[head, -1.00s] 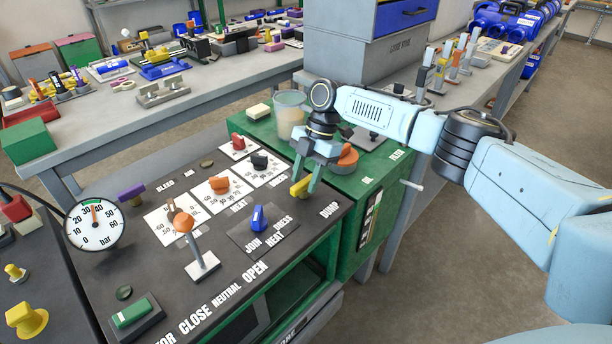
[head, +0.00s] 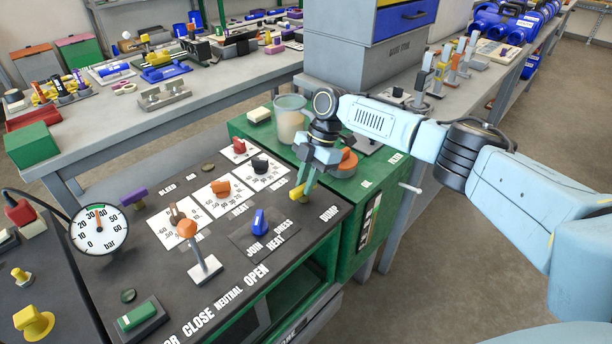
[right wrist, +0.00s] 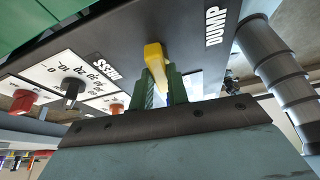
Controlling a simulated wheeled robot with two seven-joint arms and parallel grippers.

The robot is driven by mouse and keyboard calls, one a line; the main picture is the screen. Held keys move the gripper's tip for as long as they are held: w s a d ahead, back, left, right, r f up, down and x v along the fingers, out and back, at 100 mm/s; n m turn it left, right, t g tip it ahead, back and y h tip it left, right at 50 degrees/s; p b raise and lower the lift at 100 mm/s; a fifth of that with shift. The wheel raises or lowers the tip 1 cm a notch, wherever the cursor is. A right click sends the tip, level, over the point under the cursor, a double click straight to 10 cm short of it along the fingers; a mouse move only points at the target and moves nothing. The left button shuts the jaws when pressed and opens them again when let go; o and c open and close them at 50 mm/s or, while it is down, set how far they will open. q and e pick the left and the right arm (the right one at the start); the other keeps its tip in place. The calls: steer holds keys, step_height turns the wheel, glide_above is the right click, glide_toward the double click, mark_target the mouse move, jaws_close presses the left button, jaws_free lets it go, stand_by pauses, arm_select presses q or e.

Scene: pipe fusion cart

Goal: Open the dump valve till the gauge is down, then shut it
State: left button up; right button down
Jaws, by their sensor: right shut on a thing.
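The yellow dump valve handle (head: 297,193) is at the right end of the black cart panel, beside the DUMP label. My right gripper (head: 304,184) is shut on it from above. In the right wrist view the yellow handle (right wrist: 155,62) sits between the green fingers (right wrist: 160,88). How far the valve is turned cannot be told. The round pressure gauge (head: 99,228), marked in bar, stands at the left of the panel. Its orange needle points up, between 30 and 40. My left gripper is not in view.
A blue knob (head: 259,222), an orange-topped lever (head: 187,229) and several dial knobs stand on the panel left of my gripper. A green box (head: 270,137) with a clear cup (head: 289,120) and an orange round part (head: 346,163) adjoins behind. Grey benches stand beyond.

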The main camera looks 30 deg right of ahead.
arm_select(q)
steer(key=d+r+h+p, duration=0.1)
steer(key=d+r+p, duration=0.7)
arm_select(e)
steer(key=m, duration=0.1)
steer(key=m+t, duration=0.1)
steer(key=m, duration=0.1)
steer(key=m+t, duration=0.1)
steer(key=m, duration=0.1)
steer(key=shift+s+r, duration=0.3)
steer(key=m+t+p, duration=0.1)
steer(key=m+p, duration=0.2)
steer(key=p, duration=0.1)
steer(key=m+t+h+p, duration=0.1)
steer(key=m+p, duration=0.3)
steer(key=shift+s+a+p, duration=0.15)
steer(key=shift+s+p, duration=0.05)
steer(key=shift+p, duration=0.15)
steer(key=m+t+h+p, duration=0.1)
steer(key=m+p, duration=0.2)
steer(key=shift+f, duration=0.15)
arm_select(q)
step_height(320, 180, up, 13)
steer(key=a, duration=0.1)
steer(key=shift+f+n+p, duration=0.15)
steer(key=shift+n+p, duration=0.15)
arm_select(e)
steer(key=shift+m, duration=0.5)
steer(key=shift+f, duration=0.1)
